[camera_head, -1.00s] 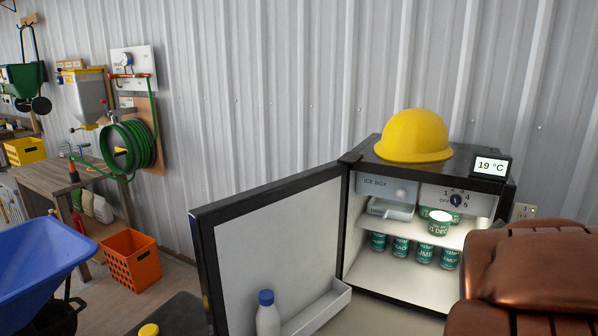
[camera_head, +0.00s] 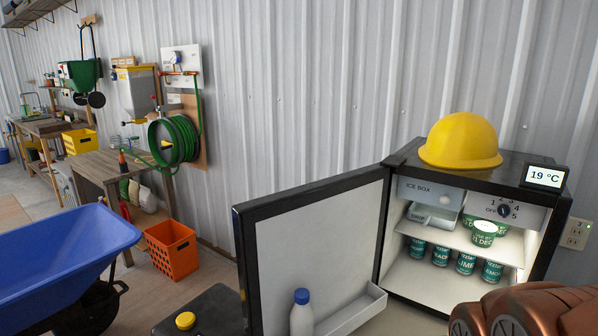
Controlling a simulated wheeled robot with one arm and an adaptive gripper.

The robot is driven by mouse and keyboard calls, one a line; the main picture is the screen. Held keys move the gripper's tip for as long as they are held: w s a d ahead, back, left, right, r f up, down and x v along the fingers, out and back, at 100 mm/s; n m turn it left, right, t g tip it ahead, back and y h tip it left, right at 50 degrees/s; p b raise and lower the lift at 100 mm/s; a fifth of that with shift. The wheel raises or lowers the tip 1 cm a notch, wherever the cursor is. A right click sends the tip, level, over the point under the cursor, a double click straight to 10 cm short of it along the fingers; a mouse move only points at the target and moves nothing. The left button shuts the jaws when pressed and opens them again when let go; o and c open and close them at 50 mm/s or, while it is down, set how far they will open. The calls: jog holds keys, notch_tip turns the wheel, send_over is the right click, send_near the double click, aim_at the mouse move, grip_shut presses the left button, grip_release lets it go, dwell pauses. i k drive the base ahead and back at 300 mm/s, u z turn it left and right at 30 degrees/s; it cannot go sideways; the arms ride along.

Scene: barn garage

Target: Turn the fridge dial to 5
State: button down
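The small fridge (camera_head: 403,168) stands on the right with its door (camera_head: 318,240) swung open to the left. The dial (camera_head: 503,210) is a dark round knob on a pale panel inside, at the upper right. Marks for OFF and 1 to 5 ring the dial; 5 is at its lower right. Its pointer is too small to read surely. A display (camera_head: 543,176) on the fridge top reads 19 °C. A copper-coloured part of my arm shows at the lower right corner, in front of the fridge. My gripper is not in view.
A yellow hard hat (camera_head: 461,141) sits on the fridge. Inside are an ice box (camera_head: 420,191), tubs (camera_head: 484,233) and several cans (camera_head: 465,263). A bottle (camera_head: 301,314) stands in the door shelf. A blue wheelbarrow (camera_head: 60,250) and orange crate (camera_head: 172,250) are left.

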aim_at(503, 211)
jog(key=u, duration=0.5)
jog(key=k, duration=1.15)
jog(key=z, duration=0.55)
jog(key=i, duration=0.7)
jog(key=z, duration=0.65)
